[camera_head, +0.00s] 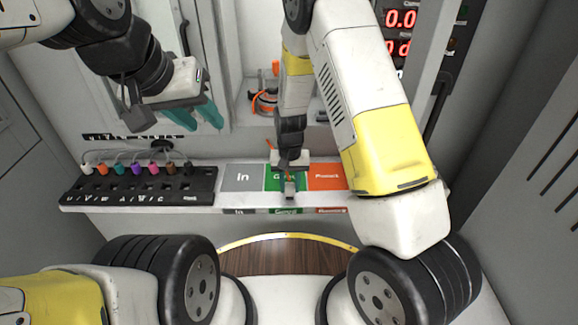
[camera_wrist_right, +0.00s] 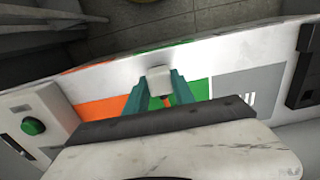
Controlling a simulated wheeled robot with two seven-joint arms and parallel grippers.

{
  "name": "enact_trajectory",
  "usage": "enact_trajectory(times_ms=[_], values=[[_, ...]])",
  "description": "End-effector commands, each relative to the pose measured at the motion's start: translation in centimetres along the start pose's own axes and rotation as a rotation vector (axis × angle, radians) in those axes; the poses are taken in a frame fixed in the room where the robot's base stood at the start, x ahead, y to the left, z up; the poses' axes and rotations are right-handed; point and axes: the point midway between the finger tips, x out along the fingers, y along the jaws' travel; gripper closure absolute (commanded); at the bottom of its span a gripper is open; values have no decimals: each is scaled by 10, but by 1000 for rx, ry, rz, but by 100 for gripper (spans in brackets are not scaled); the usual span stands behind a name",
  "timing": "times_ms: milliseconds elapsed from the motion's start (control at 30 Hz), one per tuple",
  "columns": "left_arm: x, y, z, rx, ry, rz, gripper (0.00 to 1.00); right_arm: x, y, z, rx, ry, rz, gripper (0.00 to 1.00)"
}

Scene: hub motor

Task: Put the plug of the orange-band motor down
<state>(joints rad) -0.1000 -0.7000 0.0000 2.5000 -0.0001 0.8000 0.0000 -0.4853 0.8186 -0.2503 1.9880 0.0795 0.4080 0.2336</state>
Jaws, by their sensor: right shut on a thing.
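My right gripper (camera_head: 289,178) points down over the green middle panel (camera_head: 271,184) of the shelf's label strip. In the right wrist view its teal fingers (camera_wrist_right: 158,92) are shut on a small pale plug (camera_wrist_right: 159,76). The plug is over the green panel by its border with the orange one; whether it touches the surface I cannot tell. An orange cable or band (camera_head: 264,101), perhaps the orange-band motor's, shows in the bay behind, partly hidden by my right arm. My left gripper (camera_head: 206,121) hangs empty at upper left, its teal fingers apart.
A black rack (camera_head: 140,195) with several coloured plugs stands at the shelf's left. The strip has a grey "In" panel (camera_head: 241,178) and an orange panel (camera_head: 327,178). A display with red digits (camera_head: 401,20) is at upper right. A box with a green button (camera_wrist_right: 33,126) is near the orange panel.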

Motion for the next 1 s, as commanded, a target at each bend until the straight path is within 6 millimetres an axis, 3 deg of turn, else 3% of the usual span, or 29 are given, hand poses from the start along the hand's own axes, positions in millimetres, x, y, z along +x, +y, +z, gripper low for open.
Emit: enact_trajectory(times_ms=[367,400,500,833,1000], values=[[0,0,0,0,0,0,64,7,0,0,0,1,0,100],[0,0,0,0,0,0,64,8,0,0,0,1,0,68],[0,0,0,0,0,0,64,8,0,0,0,1,0,48],[0,0,0,0,0,0,64,6,0,0,0,2,0,48],[0,0,0,0,0,0,64,-11,-1,-1,-1,5,-2,48]])
